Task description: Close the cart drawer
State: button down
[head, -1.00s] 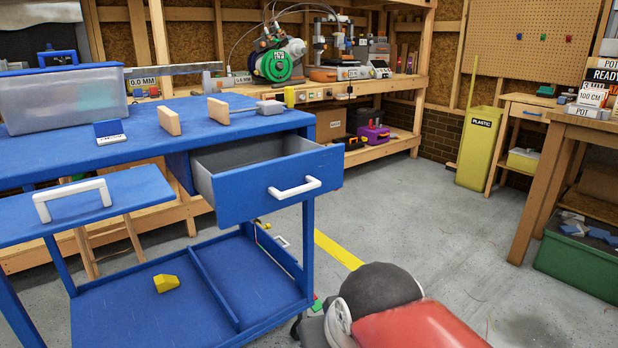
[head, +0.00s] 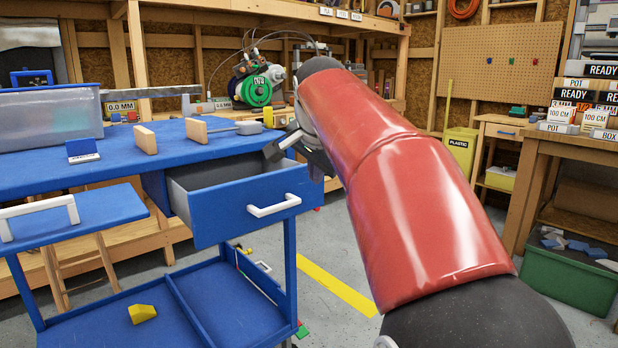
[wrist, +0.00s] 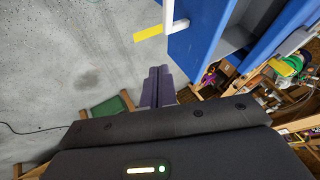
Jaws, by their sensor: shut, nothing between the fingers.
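The blue cart (head: 105,165) stands at the left in the head view. Its right-hand drawer (head: 228,207) is pulled out, and the grey inside shows. The drawer has a white bar handle (head: 273,206) on its blue front. The drawer front (wrist: 180,48) and handle also show at the top of the wrist view. My gripper (head: 276,150) is beyond the drawer's right end in the head view, partly hidden by my red arm. In the wrist view my gripper (wrist: 158,72) has its fingers together and empty, apart from the drawer front.
A clear bin (head: 50,120) and wooden blocks lie on the cart top. The workbench with a green spool (head: 256,91) is behind. Grey floor is open to the right.

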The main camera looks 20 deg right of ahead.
aim_at(302, 187)
jog(key=w+f, duration=0.4)
jog(key=w, duration=0.1)
jog(key=w+f, duration=0.2)
jog(key=shift+w+d+f, duration=0.2)
jog(key=shift+w+d, duration=0.05)
jog(key=shift+d, duration=0.1)
jog(key=shift+w+a, duration=0.15)
jog(key=shift+w, duration=0.3)
